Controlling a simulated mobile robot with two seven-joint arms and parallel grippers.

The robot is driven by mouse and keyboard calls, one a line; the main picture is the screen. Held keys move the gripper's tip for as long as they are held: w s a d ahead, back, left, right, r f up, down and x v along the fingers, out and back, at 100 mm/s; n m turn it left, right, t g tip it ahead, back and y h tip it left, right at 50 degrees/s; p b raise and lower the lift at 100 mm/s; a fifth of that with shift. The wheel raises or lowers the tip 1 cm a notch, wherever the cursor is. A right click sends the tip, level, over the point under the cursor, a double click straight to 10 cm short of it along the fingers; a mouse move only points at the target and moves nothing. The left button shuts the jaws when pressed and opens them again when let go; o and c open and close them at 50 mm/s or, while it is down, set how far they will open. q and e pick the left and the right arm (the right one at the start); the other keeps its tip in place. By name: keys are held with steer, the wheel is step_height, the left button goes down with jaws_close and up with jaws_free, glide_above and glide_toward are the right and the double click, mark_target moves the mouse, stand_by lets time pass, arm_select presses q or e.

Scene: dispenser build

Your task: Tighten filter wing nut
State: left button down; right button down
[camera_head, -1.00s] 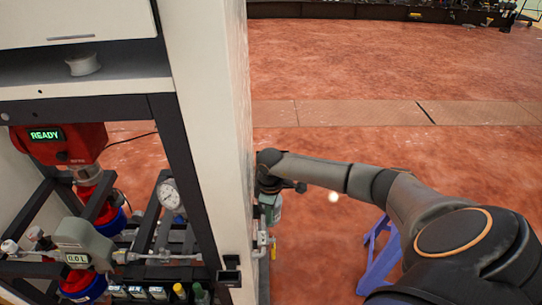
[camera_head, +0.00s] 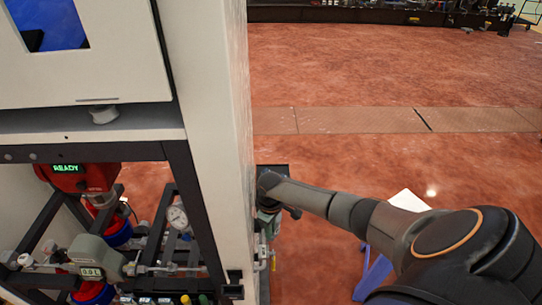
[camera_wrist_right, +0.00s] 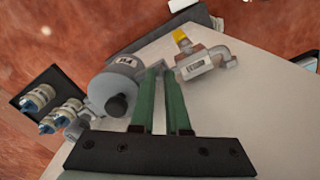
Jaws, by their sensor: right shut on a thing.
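The grey filter housing (camera_wrist_right: 122,72), labelled and with a black knob on it, is mounted on the white cabinet side in the right wrist view. My right gripper (camera_wrist_right: 158,70) has its two green fingers close together beside the housing. Its fingertips are shut on a small grey piece at the housing's edge, which appears to be the wing nut; the fingers hide most of it. In the head view my right arm reaches to the cabinet's right side, and its wrist hides the fingers. My left gripper is not in view.
A yellow-handled valve (camera_wrist_right: 192,55) sits right of the fingers. Several capped cylinders (camera_wrist_right: 48,105) stand at the left. The white cabinet wall (camera_head: 213,130) separates the arm from the dispenser frame with its gauge (camera_head: 178,217). Open red floor lies to the right.

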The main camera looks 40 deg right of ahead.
steer(key=shift+w+a+r+m+p, duration=0.15)
steer(key=shift+m+p, duration=0.45)
steer(key=shift+p, duration=0.6)
steer(key=shift+w, duration=0.1)
steer(key=shift+m, duration=1)
steer(key=c, duration=1.1)
jaws_free()
steer(key=shift+c, duration=0.2)
steer(key=shift+s, duration=0.2)
